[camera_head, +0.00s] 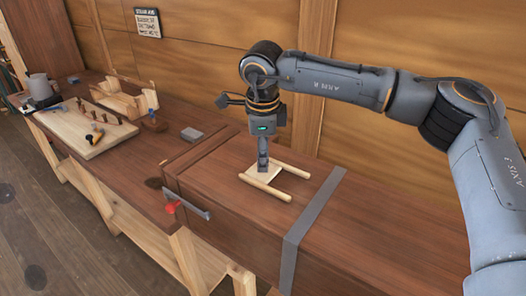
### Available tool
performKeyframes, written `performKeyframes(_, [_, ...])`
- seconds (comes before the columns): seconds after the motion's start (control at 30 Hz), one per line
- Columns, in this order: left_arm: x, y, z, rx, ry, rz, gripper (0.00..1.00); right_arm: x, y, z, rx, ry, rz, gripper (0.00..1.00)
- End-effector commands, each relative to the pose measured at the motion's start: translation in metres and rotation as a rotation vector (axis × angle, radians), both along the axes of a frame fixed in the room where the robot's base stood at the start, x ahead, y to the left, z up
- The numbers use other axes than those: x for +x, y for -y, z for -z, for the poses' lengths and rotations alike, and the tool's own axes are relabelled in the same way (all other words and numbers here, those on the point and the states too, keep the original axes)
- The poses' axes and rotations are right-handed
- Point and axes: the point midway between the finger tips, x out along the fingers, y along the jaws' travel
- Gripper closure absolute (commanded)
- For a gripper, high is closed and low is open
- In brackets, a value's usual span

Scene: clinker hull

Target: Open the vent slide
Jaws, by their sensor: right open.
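The vent slide (260,178) appears as a small pale wooden plate between two light wooden rails (267,187) on top of the dark wooden chest-like block. My right gripper (263,167) points straight down at the plate, with its fingertips at or just above the plate's far part. Its jaws are open, though from this angle the fingers overlap and the gap between them is hard to see. I cannot tell whether the fingers touch the plate or a knob on it. The gripper hides part of the plate. My left gripper is not in view.
A grey strap (312,222) crosses the block right of the rails. A metal bar with a red handle (172,207) sits at its left front edge. A panelled wall rises behind.

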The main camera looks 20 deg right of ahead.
Motion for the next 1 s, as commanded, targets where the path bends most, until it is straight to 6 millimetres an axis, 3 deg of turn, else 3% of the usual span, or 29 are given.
performKeyframes(0.2, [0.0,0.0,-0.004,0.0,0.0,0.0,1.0,0.002,0.001,0.013,-0.001,0.001,0.0,0.5])
performKeyframes(0.43, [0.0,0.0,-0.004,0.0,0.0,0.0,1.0,0.002,0.001,0.014,0.0,0.001,0.0,0.5])
performKeyframes(0.47, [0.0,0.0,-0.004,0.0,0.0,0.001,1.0,0.002,0.001,0.014,0.0,0.001,0.0,0.52])
performKeyframes(0.7, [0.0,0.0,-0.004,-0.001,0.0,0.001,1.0,0.002,0.001,0.013,0.0,0.001,-0.001,1.0])
performKeyframes(0.9, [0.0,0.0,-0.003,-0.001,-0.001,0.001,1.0,0.002,0.001,0.013,0.0,0.001,0.0,1.0])
performKeyframes(1.0, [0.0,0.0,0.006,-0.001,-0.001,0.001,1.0,-0.002,0.004,0.017,0.002,0.002,-0.001,1.0])
